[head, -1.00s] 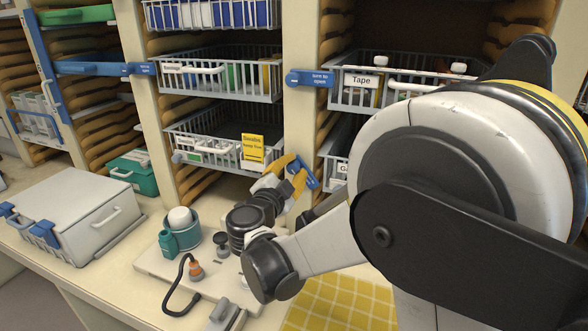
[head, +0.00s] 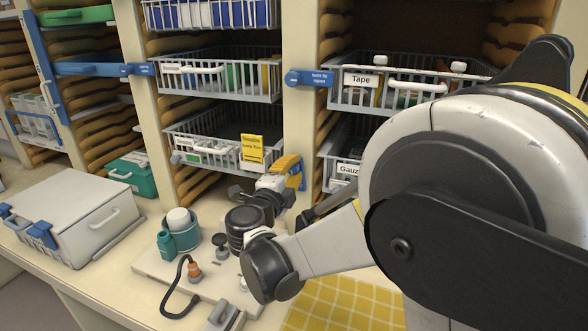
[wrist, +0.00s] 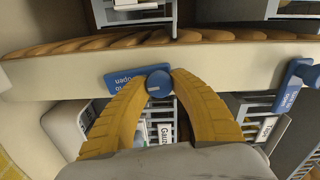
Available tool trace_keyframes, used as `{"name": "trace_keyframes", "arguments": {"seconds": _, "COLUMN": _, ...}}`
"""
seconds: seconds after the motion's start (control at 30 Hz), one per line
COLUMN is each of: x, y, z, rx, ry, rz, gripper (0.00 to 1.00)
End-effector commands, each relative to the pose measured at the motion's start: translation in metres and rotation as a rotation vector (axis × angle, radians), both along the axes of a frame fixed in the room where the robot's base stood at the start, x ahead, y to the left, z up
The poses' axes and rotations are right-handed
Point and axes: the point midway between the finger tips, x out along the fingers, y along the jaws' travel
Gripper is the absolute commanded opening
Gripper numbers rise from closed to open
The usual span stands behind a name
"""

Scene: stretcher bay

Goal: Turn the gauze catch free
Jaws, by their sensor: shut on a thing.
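The gauze catch (head: 301,174) is a blue turning tab on the cream post; in the head view my gripper hides part of it. In the wrist view the catch (wrist: 124,79) lies nearly along the post, slightly tilted, with lettering on it. My gripper (head: 287,163) has yellow fingers. In the wrist view my gripper (wrist: 158,84) is shut with its fingertips on either side of the catch's round blue knob. The wire gauze basket (head: 333,172) sits right of the post, partly hidden by my arm; its label also shows in the wrist view (wrist: 166,133).
The tape basket (head: 345,97) is above, with its own blue catch (head: 308,78) lying across towards it. A left basket with a yellow tag (head: 252,148) is close to my gripper. A teal cup (head: 181,233) and small items stand on the counter below.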

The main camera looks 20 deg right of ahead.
Motion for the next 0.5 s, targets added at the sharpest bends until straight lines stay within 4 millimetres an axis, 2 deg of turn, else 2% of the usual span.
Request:
{"name": "trace_keyframes", "arguments": {"seconds": 0.37, "x": -0.0005, "y": -0.0002, "z": -0.0007, "rx": 0.004, "ry": -0.001, "rz": 0.0, "gripper": 0.0}}
{"name": "trace_keyframes", "arguments": {"seconds": 0.4, "x": -0.0005, "y": -0.0002, "z": -0.0007, "rx": 0.004, "ry": -0.001, "rz": 0.0, "gripper": 0.36}}
{"name": "trace_keyframes", "arguments": {"seconds": 0.47, "x": -0.0005, "y": -0.0003, "z": -0.0006, "rx": 0.004, "ry": 0.0, "rz": 0.0, "gripper": 0.51}}
{"name": "trace_keyframes", "arguments": {"seconds": 0.5, "x": -0.0004, "y": -0.0002, "z": -0.0006, "rx": 0.003, "ry": -0.001, "rz": 0.0, "gripper": 0.51}}
